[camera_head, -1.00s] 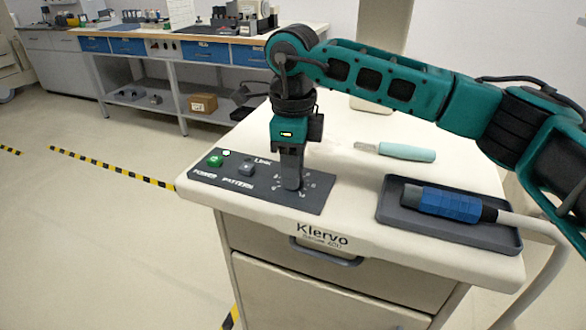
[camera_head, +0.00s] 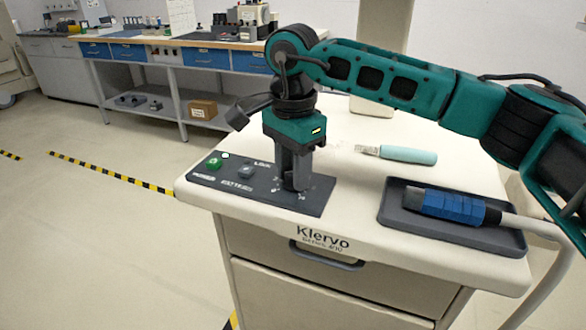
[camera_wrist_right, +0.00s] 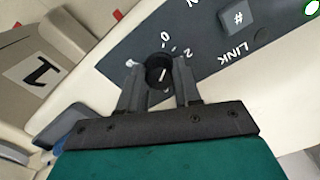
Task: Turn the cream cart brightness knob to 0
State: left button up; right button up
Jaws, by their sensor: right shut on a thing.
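The cream cart (camera_head: 350,150) carries a dark control panel (camera_head: 230,188) on its top. My right gripper (camera_head: 298,186) points down onto the dial at the panel's right end, hiding the knob in the head view. In the right wrist view the round black brightness knob (camera_wrist_right: 157,66) sits between the two fingers of my right gripper (camera_wrist_right: 158,82), which is shut on it. A short white line shows on the knob. Dial marks 0 and 2 are readable beside it; the exact setting the line meets is unclear. My left gripper is out of view.
A green button (camera_head: 214,164) and a grey button (camera_head: 246,171) are left of the gripper. A dark tray (camera_head: 400,222) with a blue-gripped handpiece (camera_head: 447,206) and a pale-green-handled tool (camera_head: 408,155) lie to the right. A workbench (camera_head: 225,45) stands behind.

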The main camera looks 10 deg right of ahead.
jog(key=shift+n, duration=1.1)
jog(key=o, duration=1.1)
jog(key=shift+c, duration=0.2)
notch_tip(320, 180, up, 13)
jog(key=p, duration=0.1)
